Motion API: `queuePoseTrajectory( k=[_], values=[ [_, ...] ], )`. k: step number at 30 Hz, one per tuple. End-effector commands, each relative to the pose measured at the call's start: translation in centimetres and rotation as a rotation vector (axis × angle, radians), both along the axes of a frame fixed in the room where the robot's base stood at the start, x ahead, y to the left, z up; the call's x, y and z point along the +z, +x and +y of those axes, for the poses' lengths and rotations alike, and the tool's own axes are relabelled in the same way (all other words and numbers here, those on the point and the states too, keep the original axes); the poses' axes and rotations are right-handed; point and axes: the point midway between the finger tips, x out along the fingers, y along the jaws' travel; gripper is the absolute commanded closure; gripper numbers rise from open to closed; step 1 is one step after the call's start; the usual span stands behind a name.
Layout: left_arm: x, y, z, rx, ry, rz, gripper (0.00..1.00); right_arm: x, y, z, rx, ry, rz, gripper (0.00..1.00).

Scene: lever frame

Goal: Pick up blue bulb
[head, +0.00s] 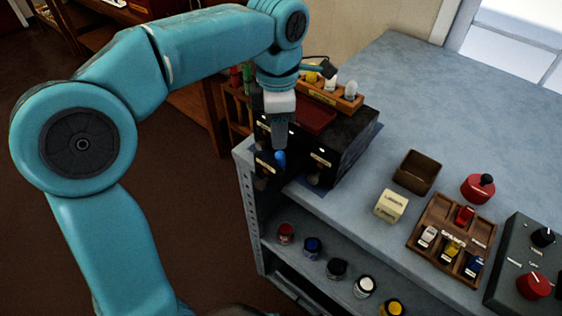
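The blue bulb (280,159) shows at the front of a black drawer cabinet (345,160), on the left end of the blue-grey bench. My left gripper (280,144) points down, with its fingertips right at the top of the bulb. The fingers overlap in this view, so I cannot tell whether they are shut on the bulb or only around it. The bulb's lower end is against a dark background, and what is under it is unclear. My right gripper is not in view.
A wooden rack (335,92) with yellow and pale bulbs stands on the cabinet. To the right are a brown open box (418,172), a cream block (391,206), a tray of toy cars (451,239) and a control panel (530,265). Small jars line the shelf below.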

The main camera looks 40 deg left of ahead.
Motion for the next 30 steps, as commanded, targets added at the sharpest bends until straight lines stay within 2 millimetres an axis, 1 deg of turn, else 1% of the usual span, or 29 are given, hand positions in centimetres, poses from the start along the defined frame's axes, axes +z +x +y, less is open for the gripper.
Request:
queuePoseTrajectory(
  k=[4, 9, 12, 15, 20, 21, 23, 24, 30],
  values=[
    [-1.2, 0.1, -0.1, -0.002, 0.0, 0.003, 0.61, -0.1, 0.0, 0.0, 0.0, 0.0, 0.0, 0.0],
    [-4.1, 0.1, -0.4, -0.003, 0.0, 0.005, 0.61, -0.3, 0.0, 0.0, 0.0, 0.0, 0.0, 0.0],
    [-5.2, 0.2, -0.4, -0.003, 0.0, 0.003, 0.61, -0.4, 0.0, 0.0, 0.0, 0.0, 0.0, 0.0],
    [-5.6, 0.3, -0.4, -0.003, 0.0, 0.001, 0.61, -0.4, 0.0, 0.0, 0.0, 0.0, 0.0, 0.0],
    [-5.6, 0.3, -0.4, -0.003, 0.0, 0.0, 0.61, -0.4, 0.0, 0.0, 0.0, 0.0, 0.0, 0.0],
    [-5.6, 0.3, -0.4, -0.003, 0.0, 0.0, 0.68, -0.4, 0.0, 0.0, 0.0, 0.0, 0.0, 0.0],
    [-5.6, 0.3, -0.4, -0.003, 0.0, 0.0, 0.88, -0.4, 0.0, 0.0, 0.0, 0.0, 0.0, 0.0],
    [-5.6, 0.3, -0.4, -0.003, -0.001, 0.001, 1.0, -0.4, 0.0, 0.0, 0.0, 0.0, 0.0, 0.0],
    [-5.5, 0.3, -0.4, -0.003, -0.001, 0.001, 1.0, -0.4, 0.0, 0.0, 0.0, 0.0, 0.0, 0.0]
  ],
)
